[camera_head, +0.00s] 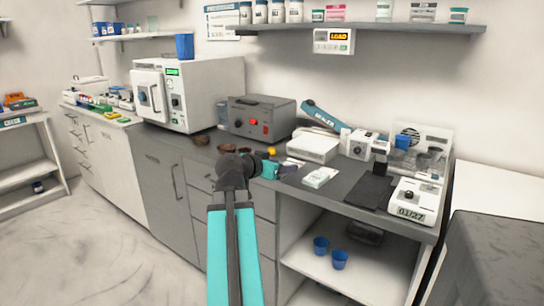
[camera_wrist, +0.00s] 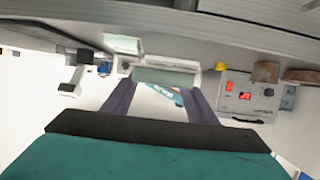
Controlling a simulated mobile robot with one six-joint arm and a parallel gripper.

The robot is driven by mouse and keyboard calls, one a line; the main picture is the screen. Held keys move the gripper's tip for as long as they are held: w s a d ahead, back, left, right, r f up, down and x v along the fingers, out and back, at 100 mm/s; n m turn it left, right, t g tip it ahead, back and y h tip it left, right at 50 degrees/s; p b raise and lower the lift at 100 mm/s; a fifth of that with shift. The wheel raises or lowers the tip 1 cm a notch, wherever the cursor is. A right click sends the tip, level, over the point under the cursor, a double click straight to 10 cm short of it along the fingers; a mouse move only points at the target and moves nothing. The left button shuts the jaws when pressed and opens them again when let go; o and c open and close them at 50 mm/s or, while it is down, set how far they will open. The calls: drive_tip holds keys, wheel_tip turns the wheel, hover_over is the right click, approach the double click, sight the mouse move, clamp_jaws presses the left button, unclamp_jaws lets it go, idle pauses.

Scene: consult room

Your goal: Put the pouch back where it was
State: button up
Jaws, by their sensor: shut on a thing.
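My gripper (camera_head: 290,166) reaches over the counter in front of the white sealer (camera_head: 313,149) with its teal arm. In the wrist view my gripper's two dark fingers (camera_wrist: 165,86) are shut on a pale grey-green pouch (camera_wrist: 164,76), which spans between the fingertips. In the head view the held pouch is too small to make out. Another pale packet (camera_head: 320,177) lies on the counter to the right of the gripper. It also shows in the wrist view (camera_wrist: 122,44).
A grey box with a red button (camera_head: 262,118) and brown bowls (camera_head: 201,139) stand behind and left of the gripper. A white autoclave (camera_head: 190,92) is farther left. A dark mat (camera_head: 370,190) and a white device (camera_head: 413,200) are at right. A shelf (camera_head: 370,27) hangs above.

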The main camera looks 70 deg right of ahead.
drive_tip(key=shift+w+d+r+p, duration=0.2)
drive_tip(key=shift+d+p, duration=0.25)
drive_tip(key=shift+p, duration=2.95)
drive_tip(key=p, duration=0.5)
drive_tip(key=shift+w+f+p, duration=0.2)
drive_tip(key=shift+w+p, duration=0.05)
drive_tip(key=shift+p, duration=0.15)
drive_tip(key=shift+d, duration=0.15)
drive_tip(key=shift+w+d+f+p, duration=0.25)
drive_tip(key=shift+w+d+p, duration=0.25)
drive_tip(key=shift+w+d, duration=0.95)
drive_tip(key=shift+w+d+f+p, duration=0.25)
drive_tip(key=shift+w+d+p, duration=0.35)
drive_tip(key=shift+d, duration=1.4)
drive_tip(key=shift+w+d+f+p, duration=0.3)
drive_tip(key=shift+w+d, duration=0.95)
drive_tip(key=shift+d, duration=0.5)
drive_tip(key=shift+w+d, duration=0.2)
drive_tip(key=shift+d, duration=0.2)
drive_tip(key=shift+f+p, duration=0.8)
drive_tip(key=shift+f, duration=0.95)
drive_tip(key=shift+f+b, duration=0.15)
drive_tip(key=shift+b, duration=0.15)
